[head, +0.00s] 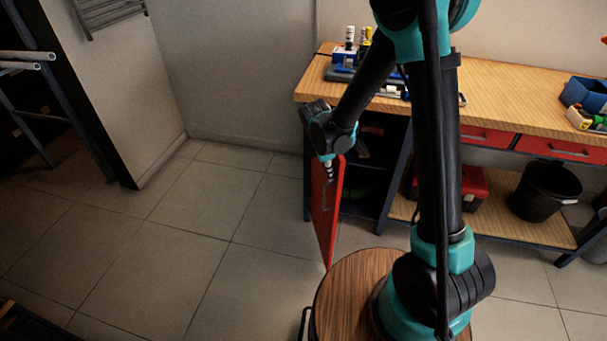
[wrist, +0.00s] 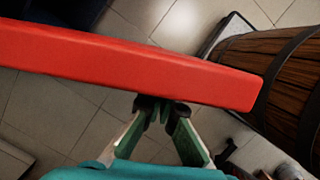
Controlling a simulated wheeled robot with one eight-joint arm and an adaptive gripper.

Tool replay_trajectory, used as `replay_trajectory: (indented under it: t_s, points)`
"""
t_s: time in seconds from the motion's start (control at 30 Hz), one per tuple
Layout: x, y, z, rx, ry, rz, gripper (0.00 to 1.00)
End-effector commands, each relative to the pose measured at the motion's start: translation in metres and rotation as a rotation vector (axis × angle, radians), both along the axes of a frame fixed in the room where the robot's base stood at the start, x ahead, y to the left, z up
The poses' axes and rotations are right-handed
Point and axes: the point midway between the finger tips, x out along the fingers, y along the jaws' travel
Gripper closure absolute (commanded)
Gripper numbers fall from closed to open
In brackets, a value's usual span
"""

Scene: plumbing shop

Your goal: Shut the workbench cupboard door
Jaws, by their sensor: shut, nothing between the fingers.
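The red cupboard door (head: 326,215) stands open at the left end of the workbench (head: 480,95), swung out toward me, with the dark cupboard opening (head: 368,165) behind it. My gripper (head: 328,178) is at the door's left side, near its upper part. In the wrist view the door's red edge (wrist: 130,65) crosses the picture as a thick band. My gripper (wrist: 158,108) shows there just below the band, with its fingertips together and empty. The fingertips are close to the door; whether they touch it I cannot tell.
A round wooden barrel top (head: 345,285) is close in front of the door; the barrel's side (wrist: 275,75) shows in the wrist view. A black bucket (head: 545,190) and a red toolbox (head: 470,185) sit on the lower shelf.

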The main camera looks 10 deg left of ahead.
Motion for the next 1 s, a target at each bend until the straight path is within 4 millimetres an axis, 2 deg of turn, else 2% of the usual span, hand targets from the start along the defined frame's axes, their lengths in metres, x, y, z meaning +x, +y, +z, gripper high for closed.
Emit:
replay_trajectory:
  t_s: [0.03,0.2,0.5,0.73,1.0]
  points:
    - [0.006,-0.019,0.0,-0.001,-0.001,0.035,1.0]
    - [0.031,-0.072,0.0,-0.001,-0.001,0.194,1.0]
    - [0.093,-0.15,0.0,0.0,-0.001,0.465,1.0]
    - [0.144,-0.19,0.0,-0.001,0.0,0.463,1.0]
    - [0.186,-0.213,0.0,0.0,0.0,0.466,1.0]
